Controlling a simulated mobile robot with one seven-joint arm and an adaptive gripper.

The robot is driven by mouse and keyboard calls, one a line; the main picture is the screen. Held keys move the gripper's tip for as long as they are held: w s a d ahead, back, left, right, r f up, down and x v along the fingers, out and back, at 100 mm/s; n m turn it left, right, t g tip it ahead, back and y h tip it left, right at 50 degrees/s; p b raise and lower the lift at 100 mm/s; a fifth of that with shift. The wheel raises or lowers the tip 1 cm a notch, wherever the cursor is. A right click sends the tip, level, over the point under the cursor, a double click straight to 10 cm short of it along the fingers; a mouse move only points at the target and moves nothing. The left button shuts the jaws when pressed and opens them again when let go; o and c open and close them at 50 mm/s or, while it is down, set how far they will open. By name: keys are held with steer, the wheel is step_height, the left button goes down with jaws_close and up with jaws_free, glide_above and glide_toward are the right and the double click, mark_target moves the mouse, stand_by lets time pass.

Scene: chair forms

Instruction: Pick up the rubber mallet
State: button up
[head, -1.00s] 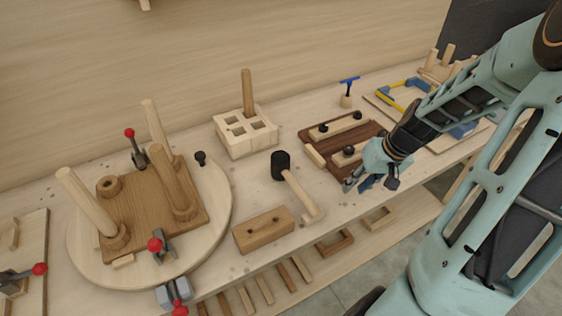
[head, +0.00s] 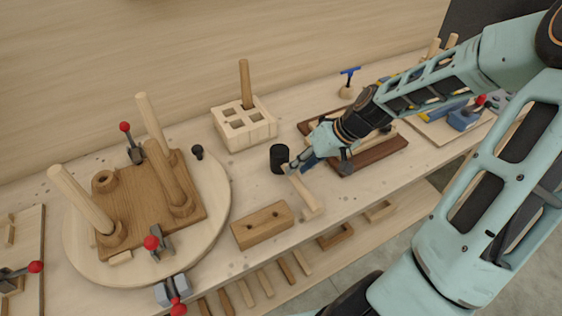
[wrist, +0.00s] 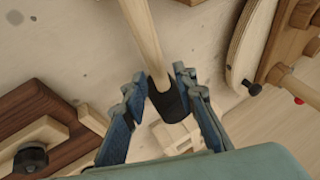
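The rubber mallet has a black head (head: 279,158) and a pale wooden handle (head: 305,194). It rests on the workbench with the handle pointing toward the front edge. My gripper (head: 292,168) is at the mallet, close to where the handle meets the head. In the wrist view, my gripper (wrist: 160,76) is open, with one blue finger on each side of the mallet (wrist: 170,103). A gap shows between the left finger and the mallet; the right finger is very near it. I cannot tell whether it touches.
A wooden block with two holes (head: 263,225) lies in front of the mallet. A round board with a chair seat and legs (head: 75,243) is on the left. A square-holed block (head: 262,130) stands behind. A dark wood board with clamps (head: 385,149) lies under my wrist.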

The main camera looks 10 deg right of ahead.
steer(key=shift+x, duration=2.6)
steer(key=shift+d, duration=0.15)
steer(key=shift+c, duration=0.6)
jaws_close()
